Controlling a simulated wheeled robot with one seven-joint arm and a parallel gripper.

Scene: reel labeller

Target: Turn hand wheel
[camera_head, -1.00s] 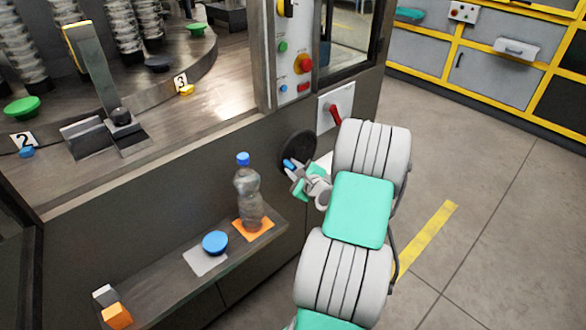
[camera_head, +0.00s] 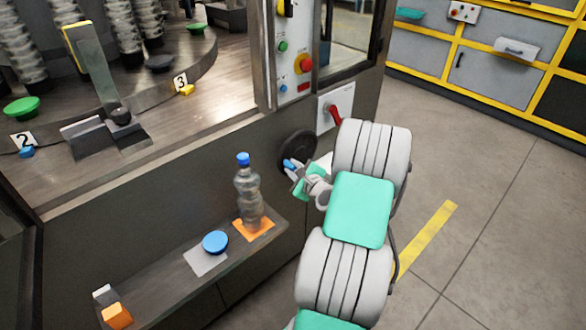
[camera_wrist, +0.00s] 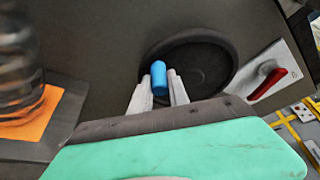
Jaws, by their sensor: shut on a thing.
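The hand wheel (camera_head: 297,148) is a black disc on the dark front panel of the machine. In the wrist view the wheel (camera_wrist: 205,65) fills the upper middle, with its blue handle knob (camera_wrist: 159,78) at its left side. My gripper (camera_wrist: 158,92) is shut on the blue knob, one light finger on each side of it. In the head view my gripper (camera_head: 293,168) is at the wheel's lower part, and the blue knob shows only as a small patch there. My arm covers part of the area right of the wheel.
A red rotary switch (camera_head: 335,114) on a pale plate is close to the right of the wheel. A bottle (camera_head: 248,192) stands on an orange square of the shelf (camera_head: 160,275), left of my gripper. A blue lid (camera_head: 215,242) lies there too. The floor at right is open.

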